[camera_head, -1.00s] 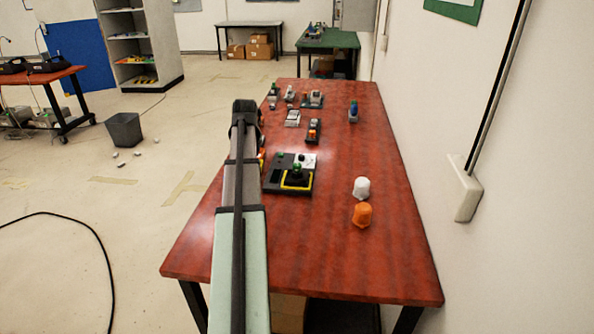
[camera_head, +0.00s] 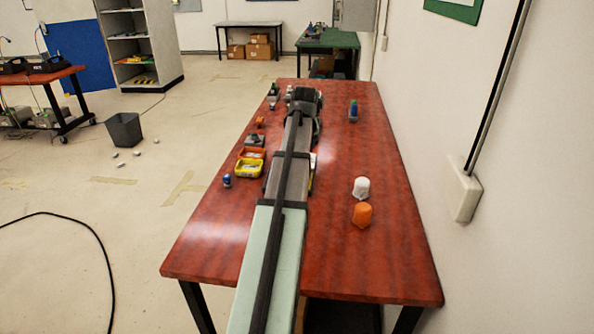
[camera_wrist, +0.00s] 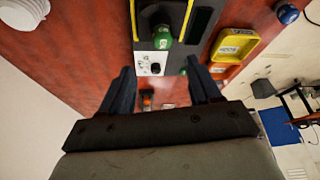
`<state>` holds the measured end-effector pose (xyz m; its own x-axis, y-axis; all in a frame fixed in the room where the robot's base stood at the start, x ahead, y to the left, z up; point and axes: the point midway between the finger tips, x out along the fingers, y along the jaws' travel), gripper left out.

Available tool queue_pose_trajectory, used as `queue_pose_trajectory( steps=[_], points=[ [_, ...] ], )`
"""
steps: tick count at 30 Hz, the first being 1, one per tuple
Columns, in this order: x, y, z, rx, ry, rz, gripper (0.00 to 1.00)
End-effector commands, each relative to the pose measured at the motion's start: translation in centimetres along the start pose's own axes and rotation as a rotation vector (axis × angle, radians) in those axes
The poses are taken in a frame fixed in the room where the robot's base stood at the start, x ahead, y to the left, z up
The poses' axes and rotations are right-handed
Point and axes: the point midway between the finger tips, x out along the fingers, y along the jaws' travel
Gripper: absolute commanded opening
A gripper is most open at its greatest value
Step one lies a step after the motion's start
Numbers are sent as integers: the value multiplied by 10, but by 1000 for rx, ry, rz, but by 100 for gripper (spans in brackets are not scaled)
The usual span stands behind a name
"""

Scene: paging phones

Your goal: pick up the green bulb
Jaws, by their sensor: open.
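In the wrist view a green bulb (camera_wrist: 162,34) with a pale mark sits on a dark device with yellow edging, beside a white panel (camera_wrist: 145,64) with a black knob. A second small green thing (camera_wrist: 184,71) shows beside my right-hand finger; I cannot tell what it is. My gripper (camera_wrist: 160,66) is open, fingers wide apart, with nothing seen held between them. The green bulb lies above the gap between the fingertips in the picture, apart from them. In the head view my gripper (camera_head: 304,97) is over the table's far part, and my arm hides the bulb.
Yellow (camera_head: 249,168) and orange (camera_head: 252,153) trays and a blue bulb (camera_head: 227,181) stand on the red table (camera_head: 335,270), left of my arm. The table's front is clear.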

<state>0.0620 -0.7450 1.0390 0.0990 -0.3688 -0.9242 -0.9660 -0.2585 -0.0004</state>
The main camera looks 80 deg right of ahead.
Motion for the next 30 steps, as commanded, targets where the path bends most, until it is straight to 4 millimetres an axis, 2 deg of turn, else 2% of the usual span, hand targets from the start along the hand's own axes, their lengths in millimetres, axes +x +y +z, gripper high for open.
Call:
queue_pose_trajectory(
  steps=[6, 19, 30],
  points=[
    [29, 0, 0, 0, -1, 0, 62],
    [49, -2, 2, -1, 0, 0, 62],
    [90, -6, 5, -1, -1, 0, 62]
  ],
)
